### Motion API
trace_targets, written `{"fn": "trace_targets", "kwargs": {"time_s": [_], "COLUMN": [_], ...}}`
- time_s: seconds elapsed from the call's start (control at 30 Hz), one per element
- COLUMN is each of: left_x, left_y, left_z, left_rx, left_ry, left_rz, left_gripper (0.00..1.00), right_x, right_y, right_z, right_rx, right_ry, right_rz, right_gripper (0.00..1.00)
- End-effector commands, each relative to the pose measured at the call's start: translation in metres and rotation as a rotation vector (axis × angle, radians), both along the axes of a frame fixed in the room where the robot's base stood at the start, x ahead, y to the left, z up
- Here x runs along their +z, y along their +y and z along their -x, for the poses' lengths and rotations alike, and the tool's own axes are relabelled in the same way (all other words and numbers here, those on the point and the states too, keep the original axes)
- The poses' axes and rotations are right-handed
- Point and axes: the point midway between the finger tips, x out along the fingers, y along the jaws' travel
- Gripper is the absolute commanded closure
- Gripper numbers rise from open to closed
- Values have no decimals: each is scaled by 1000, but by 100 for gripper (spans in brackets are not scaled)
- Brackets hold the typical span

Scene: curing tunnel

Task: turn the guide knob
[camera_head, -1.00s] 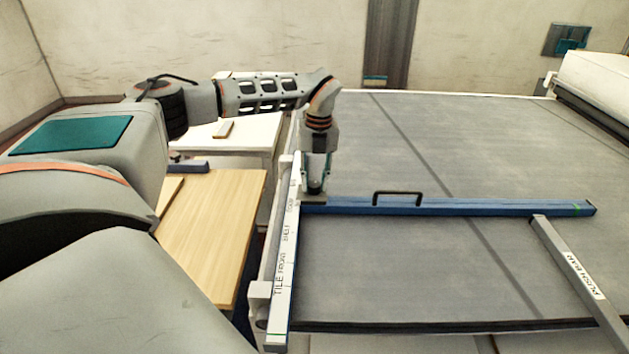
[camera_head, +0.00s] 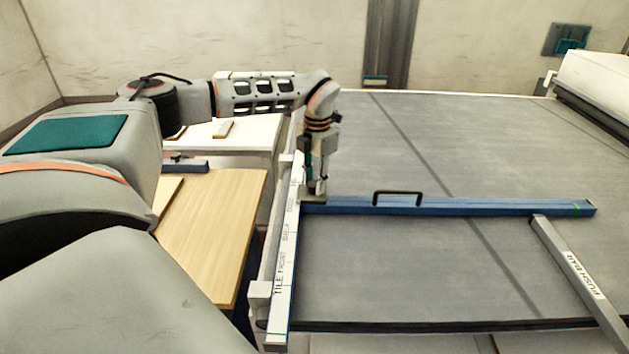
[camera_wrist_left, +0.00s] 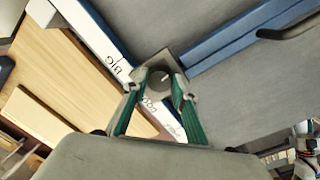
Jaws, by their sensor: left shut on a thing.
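The guide knob (camera_wrist_left: 158,77) shows in the left wrist view as a dark round knob with a pale line on a square grey plate (camera_wrist_left: 166,62). My left gripper (camera_wrist_left: 161,86) has its two green fingers closed around the knob from either side. In the head view the left gripper (camera_head: 314,194) points down at the corner where the blue guide bar (camera_head: 460,208) meets the white lettered rail (camera_head: 284,270). The knob itself is hidden there by the gripper.
The guide bar carries a black handle (camera_head: 398,193). A pale push bar (camera_head: 575,270) lies at the right on the grey belt (camera_head: 400,270). A wooden board (camera_head: 215,225) lies left of the rail. The belt beyond the guide bar is clear.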

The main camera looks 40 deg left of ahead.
Motion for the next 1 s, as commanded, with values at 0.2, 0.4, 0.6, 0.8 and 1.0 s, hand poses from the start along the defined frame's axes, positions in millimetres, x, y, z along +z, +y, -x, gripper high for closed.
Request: {"fn": "trace_targets", "kwargs": {"time_s": [0.2,0.4,0.6,0.8,1.0], "left_x": [0,0,0,0,0], "left_y": [0,0,0,0,0], "left_z": [0,1,1,1,1], "left_rx": [-189,-329,-422,-469,-480], "left_ry": [-1,-1,-1,-1,0], "left_rz": [0,0,0,0,0], "left_gripper": [95,95,95,95,95], "right_x": [-1,-1,0,0,0], "right_y": [-3,-3,-1,1,2], "right_z": [1,1,1,0,0], "right_rx": [5,6,4,0,-3], "right_ry": [1,1,0,1,1], "right_rz": [8,7,4,-2,-5], "right_gripper": [60,60,60,60,60]}}
